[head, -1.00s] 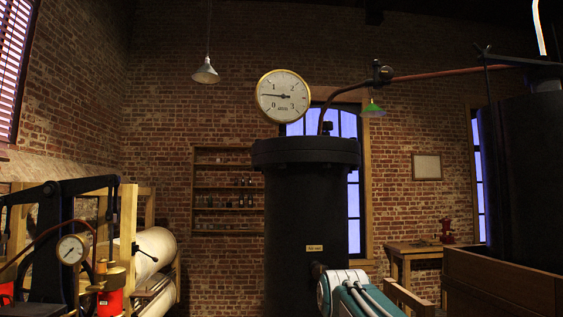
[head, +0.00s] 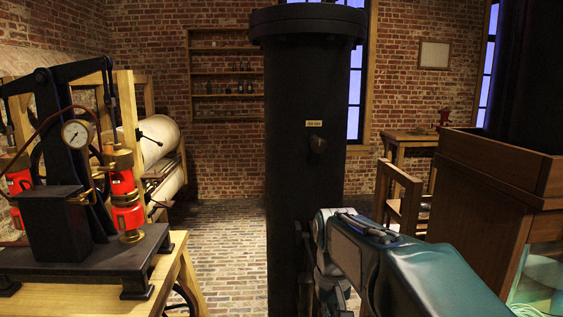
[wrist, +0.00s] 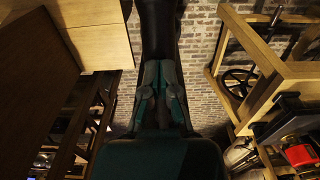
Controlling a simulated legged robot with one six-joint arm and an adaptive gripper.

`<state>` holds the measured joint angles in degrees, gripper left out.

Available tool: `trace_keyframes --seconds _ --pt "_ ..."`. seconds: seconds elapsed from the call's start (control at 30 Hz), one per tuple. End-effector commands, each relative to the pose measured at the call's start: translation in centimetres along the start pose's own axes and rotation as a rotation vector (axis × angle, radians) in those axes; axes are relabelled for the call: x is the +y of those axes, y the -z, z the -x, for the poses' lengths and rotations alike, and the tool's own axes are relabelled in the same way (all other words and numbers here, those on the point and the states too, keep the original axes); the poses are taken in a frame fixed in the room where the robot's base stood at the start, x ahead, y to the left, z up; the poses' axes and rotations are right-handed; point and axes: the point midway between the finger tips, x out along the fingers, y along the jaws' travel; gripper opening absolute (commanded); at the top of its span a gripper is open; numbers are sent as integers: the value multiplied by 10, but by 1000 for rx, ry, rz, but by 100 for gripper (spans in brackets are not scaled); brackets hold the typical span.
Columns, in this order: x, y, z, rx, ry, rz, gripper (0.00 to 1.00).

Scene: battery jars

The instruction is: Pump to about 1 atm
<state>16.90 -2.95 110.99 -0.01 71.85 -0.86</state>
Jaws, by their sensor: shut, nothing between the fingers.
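The tall black vessel (head: 310,75) stands upright in the middle of the head view, with a small label (head: 316,124) and a dark knob (head: 317,145) on its front. The pump, with red cylinders (head: 125,190) and a black rocker beam (head: 70,72), stands on a wooden bench at the left. A small round gauge (head: 75,133) sits on the pump; its reading is too small to tell. My gripper (wrist: 162,68) is shut and empty in the wrist view, with a dark column beyond its fingers. In the head view my arm partly hides the vessel's lower part.
A wooden crate (head: 490,190) stands close on the right, and a wooden chair (head: 398,195) and table stand behind. The pump's bench (head: 172,275) fills the lower left. Brick floor (head: 225,245) lies clear between bench and vessel.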

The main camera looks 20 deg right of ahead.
Motion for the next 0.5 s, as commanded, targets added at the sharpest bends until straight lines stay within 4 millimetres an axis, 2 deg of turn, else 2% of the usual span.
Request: trace_keyframes --seconds 0.1,0.2,0.33,0.5 --pt "0 -1 -18 -6 0 0 0" --pt "0 0 -26 -4 0 0 0" --pt "0 0 -11 1 0 0 0" --pt "0 1 22 1 0 0 0"
